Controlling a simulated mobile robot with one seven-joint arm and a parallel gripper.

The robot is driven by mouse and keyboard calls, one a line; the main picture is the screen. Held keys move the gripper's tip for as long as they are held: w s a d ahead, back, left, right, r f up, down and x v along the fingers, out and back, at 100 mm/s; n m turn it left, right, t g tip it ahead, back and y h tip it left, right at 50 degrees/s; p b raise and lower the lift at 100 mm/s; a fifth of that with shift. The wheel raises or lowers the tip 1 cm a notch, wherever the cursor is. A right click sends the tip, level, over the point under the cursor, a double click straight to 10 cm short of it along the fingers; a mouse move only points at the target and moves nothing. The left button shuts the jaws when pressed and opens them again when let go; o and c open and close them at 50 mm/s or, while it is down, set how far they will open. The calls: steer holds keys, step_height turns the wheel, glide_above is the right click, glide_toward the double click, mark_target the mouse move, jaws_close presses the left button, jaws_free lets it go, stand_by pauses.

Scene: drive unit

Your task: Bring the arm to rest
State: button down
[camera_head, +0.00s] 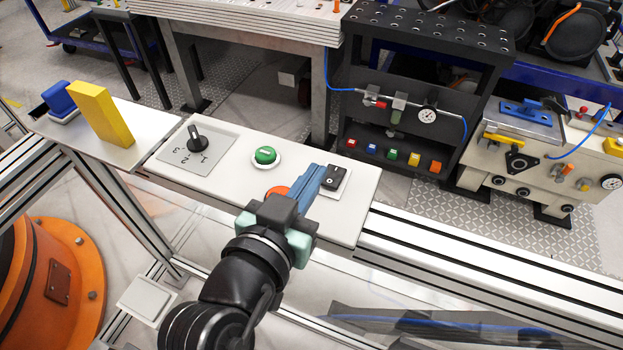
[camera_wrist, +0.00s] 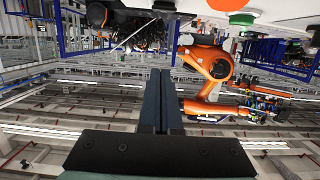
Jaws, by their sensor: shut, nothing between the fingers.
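My gripper (camera_head: 318,172) is shut and empty in the head view, its blue-grey fingers reaching over the right part of the white control panel (camera_head: 225,195). In that view the fingertips overlap the black rocker switch (camera_head: 335,177); I cannot tell whether they touch it. An orange-red button (camera_head: 277,191) is partly hidden behind the gripper. In the wrist view, the closed fingers (camera_wrist: 161,80) lie together with nothing between them. A green button (camera_wrist: 242,18) and an orange-red button (camera_wrist: 222,4) show at the top of that view.
The panel also carries a green button (camera_head: 265,155) and a black rotary knob (camera_head: 197,138). A yellow block (camera_head: 100,113) and a blue part (camera_head: 61,98) stand on the plate at left. An aluminium rail (camera_head: 480,262) runs right. A black rack (camera_head: 420,90) stands behind.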

stand_by(0.5)
step_height(320, 180, up, 19)
steer(key=w+d+n+t+y+b, duration=0.1)
steer(key=w+n+t+y+b, duration=0.15)
steer(key=t, duration=0.35)
steer(key=s+d+r+t+y+b, duration=0.1)
steer(key=s+r+t, duration=0.2)
steer(key=r, duration=0.4)
steer(key=s+d+r+n+t+y+b, duration=0.1)
steer(key=s+r+t, duration=0.2)
steer(key=s+r, duration=0.2)
step_height(320, 180, up, 3)
steer(key=shift+r+t, duration=0.2)
steer(key=shift+t, duration=0.1)
